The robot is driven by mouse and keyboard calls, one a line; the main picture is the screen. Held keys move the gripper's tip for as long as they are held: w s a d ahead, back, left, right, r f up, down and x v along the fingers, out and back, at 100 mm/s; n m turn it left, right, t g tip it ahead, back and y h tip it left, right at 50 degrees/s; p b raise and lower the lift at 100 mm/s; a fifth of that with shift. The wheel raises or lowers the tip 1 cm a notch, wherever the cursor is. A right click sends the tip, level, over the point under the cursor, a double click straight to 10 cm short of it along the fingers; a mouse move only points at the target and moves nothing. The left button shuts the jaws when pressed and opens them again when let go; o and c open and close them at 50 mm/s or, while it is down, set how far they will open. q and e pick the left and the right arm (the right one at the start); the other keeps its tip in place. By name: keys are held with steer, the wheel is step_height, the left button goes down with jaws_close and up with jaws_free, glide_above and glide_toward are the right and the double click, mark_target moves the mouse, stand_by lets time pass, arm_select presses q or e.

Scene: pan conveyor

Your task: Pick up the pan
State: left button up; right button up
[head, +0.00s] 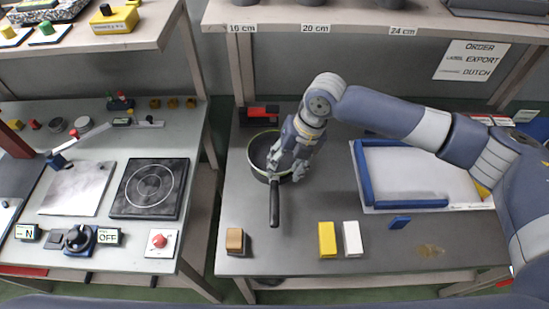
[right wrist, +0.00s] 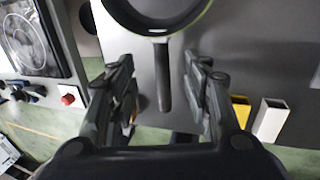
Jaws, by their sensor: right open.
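The pan is a dark round pan (head: 257,150) with a pale rim and a black handle (head: 275,205). It stands on the grey table, and its handle points toward the table's front edge. My right gripper (head: 284,174) is over the near right part of the pan and hides some of its rim. In the right wrist view the pan (right wrist: 158,28) is at the top. Its handle (right wrist: 163,85) reaches down between the two spread fingers (right wrist: 160,75). The gripper is open, and I see a gap on both sides of the handle. My left gripper is not in view.
A wooden block (head: 235,240), a yellow block (head: 327,240) and a white block (head: 352,239) stand near the front edge. A blue-edged tray (head: 364,175) lies to the right. A red and black item (head: 262,115) is behind the pan. A shelf (head: 350,22) overhangs the back.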

mark_target(275, 187)
steer(key=x, duration=0.3)
steer(key=shift+s+a+f+p, duration=0.2)
steer(key=shift+s+f+p, duration=0.1)
steer(key=shift+f+p, duration=0.1)
steer(key=p+x, duration=0.2)
steer(key=x, duration=0.2)
steer(key=shift+s+d+f, duration=0.1)
steer(key=shift+s+f, duration=0.05)
steer(key=shift+f, duration=0.35)
steer(key=shift+c, duration=0.8)
steer(key=c, duration=0.9)
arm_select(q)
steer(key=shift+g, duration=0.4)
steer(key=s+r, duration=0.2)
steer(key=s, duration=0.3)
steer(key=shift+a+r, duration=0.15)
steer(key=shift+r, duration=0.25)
arm_select(e)
jaws_close()
